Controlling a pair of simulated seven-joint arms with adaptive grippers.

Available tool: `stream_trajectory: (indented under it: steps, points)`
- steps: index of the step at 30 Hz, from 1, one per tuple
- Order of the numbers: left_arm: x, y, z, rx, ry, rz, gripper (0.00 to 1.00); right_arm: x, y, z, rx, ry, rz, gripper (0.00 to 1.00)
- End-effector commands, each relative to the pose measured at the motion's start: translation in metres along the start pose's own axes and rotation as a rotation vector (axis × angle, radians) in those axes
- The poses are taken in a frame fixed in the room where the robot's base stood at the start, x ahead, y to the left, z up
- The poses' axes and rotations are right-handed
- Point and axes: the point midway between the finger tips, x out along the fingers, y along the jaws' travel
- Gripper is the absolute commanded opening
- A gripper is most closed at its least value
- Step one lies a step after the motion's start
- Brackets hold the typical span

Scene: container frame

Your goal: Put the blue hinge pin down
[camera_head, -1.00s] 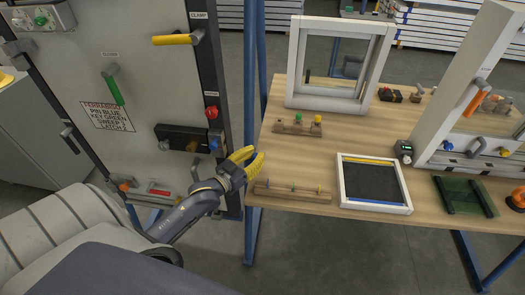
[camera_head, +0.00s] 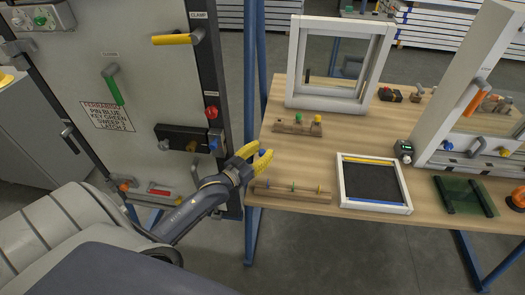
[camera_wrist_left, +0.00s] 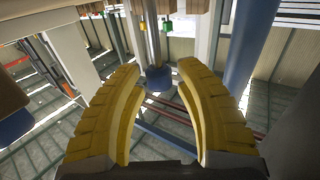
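My left gripper (camera_head: 261,156) is over the left edge of the wooden table, just right of the cabinet. The blue hinge pin (camera_head: 263,152) shows as a small blue spot between its yellow fingertips. In the left wrist view the pin's dark blue round end (camera_wrist_left: 157,79) sits between the converging fingertips, with a greyish stem beyond it. A small wooden rack (camera_head: 284,127) with a green and a yellow pin stands to the right. My right gripper is not in view.
A long wooden strip with small pegs (camera_head: 305,195) lies at the table's front left. A white-rimmed tray (camera_head: 408,190) is right of it, and a white frame (camera_head: 291,62) stands behind. The cabinet (camera_head: 150,75) stands close on the left. Bare tabletop lies between rack and tray.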

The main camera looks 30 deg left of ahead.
Motion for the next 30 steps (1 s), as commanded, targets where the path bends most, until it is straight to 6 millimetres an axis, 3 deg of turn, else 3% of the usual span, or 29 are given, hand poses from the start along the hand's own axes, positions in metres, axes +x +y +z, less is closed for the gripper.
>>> stream_trajectory:
  steps: [14, 30]
  points:
    - [-0.006, 0.000, -0.002, -0.001, -0.002, 0.000, 0.43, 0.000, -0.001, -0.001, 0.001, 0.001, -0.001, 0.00]
    - [-0.087, 0.000, -0.002, -0.001, -0.003, 0.000, 0.43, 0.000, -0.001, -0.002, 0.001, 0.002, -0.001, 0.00]
